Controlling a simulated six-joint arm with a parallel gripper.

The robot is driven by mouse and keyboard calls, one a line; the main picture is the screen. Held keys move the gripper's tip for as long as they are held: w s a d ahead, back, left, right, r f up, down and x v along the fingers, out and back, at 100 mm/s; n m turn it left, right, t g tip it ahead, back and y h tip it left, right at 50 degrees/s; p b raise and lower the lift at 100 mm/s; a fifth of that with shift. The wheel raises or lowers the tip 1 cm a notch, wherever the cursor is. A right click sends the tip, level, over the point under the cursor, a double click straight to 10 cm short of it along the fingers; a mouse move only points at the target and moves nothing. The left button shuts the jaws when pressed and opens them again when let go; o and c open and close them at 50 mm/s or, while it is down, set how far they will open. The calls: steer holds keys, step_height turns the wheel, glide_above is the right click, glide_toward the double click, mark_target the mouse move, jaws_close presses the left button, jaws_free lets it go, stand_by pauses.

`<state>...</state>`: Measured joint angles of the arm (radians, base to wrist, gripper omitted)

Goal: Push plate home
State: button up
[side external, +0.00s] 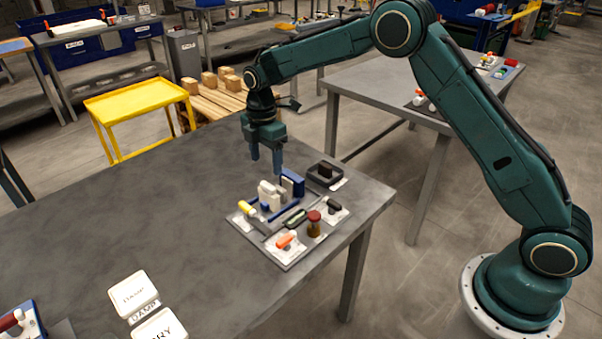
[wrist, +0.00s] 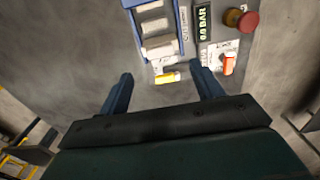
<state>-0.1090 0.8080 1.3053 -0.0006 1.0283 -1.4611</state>
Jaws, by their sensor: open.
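The small filter press (side external: 292,184) stands on a grey board near the table's right corner, with a blue frame and white plates (side external: 268,194) between its rails. In the wrist view the white plates (wrist: 158,28) stand in a row at the top, with gaps I cannot judge well. A yellow-tipped handle (wrist: 168,77) lies at the near end of the row. My gripper (side external: 267,164) is open and empty, pointing down above the press. In the wrist view its fingers (wrist: 163,88) are spread on either side of the yellow handle, apart from it.
Beside the press are a display reading 0.0 BAR (wrist: 203,22), an orange lever (side external: 287,240), a red-capped amber cylinder (side external: 313,224) and a black-handled part (side external: 334,205). A black tray (side external: 325,174) sits behind. DAMP and DRY labelled pads (side external: 133,294) lie at front left. The table's middle is clear.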

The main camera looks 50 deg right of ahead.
mark_target(268, 184)
step_height(268, 184, down, 7)
steer(key=shift+f, duration=0.2)
stand_by(0.4)
steer(key=c, duration=1.4)
steer(key=shift+d, duration=2)
steer(key=o, duration=1.4)
steer(key=shift+a+r, duration=0.1)
steer(key=shift+r, duration=0.05)
